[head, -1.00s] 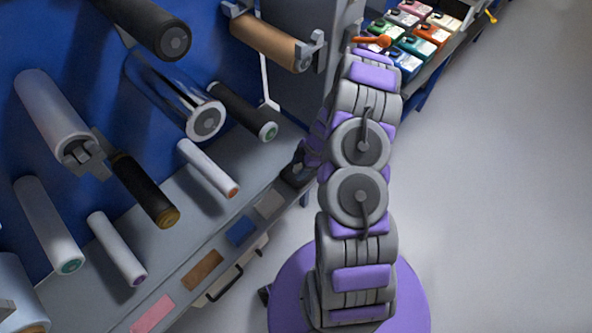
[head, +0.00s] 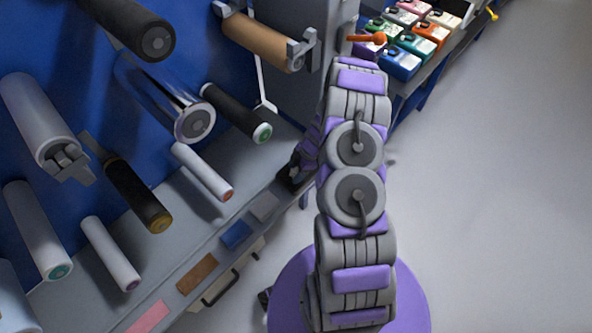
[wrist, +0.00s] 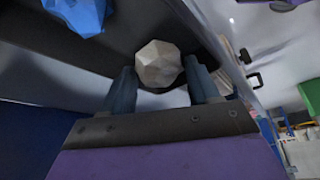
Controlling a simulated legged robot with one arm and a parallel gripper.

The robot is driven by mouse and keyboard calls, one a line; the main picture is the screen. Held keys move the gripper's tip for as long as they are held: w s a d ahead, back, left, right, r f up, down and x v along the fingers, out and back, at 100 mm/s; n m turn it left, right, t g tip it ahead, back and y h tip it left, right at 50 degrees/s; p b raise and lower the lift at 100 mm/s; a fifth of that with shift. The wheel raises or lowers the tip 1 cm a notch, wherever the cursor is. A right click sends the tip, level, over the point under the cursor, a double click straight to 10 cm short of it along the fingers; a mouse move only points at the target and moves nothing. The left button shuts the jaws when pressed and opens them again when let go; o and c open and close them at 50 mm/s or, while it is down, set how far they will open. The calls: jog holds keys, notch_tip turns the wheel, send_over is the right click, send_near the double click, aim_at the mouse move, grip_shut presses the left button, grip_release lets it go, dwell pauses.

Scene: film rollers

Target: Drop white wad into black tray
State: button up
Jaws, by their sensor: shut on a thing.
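The white wad (wrist: 158,64) is a pale, faceted lump held between the two fingers of my gripper (wrist: 159,70) in the wrist view. The gripper is shut on it. A blue wad (wrist: 80,12) shows at the top left of the wrist view, by a dark surface (wrist: 60,45). I cannot tell whether that dark surface is the black tray. In the head view my arm hides the gripper and the white wad. A small black object (head: 292,173) shows at the bench edge just left of my arm; I cannot tell what it is.
Several rollers stick out from the blue panel (head: 85,80) above the grey bench (head: 160,215) on the left. Coloured boxes (head: 402,62) stand on a shelf at the top. Drawer handles (head: 220,287) jut from the bench front. The floor (head: 490,190) on the right is clear.

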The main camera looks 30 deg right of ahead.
jog(key=shift+a+f+b, duration=0.25)
jog(key=shift+a+b, duration=0.2)
jog(key=shift+a, duration=0.3)
jog(key=shift+d+f, duration=0.1)
jog(key=shift+d, duration=0.1)
jog(key=o, duration=0.7)
jog(key=shift+d, duration=0.4)
jog(key=shift+o, duration=0.2)
jog(key=shift+a, duration=0.35)
jog(key=shift+d+r, duration=0.1)
jog(key=shift+r, duration=0.1)
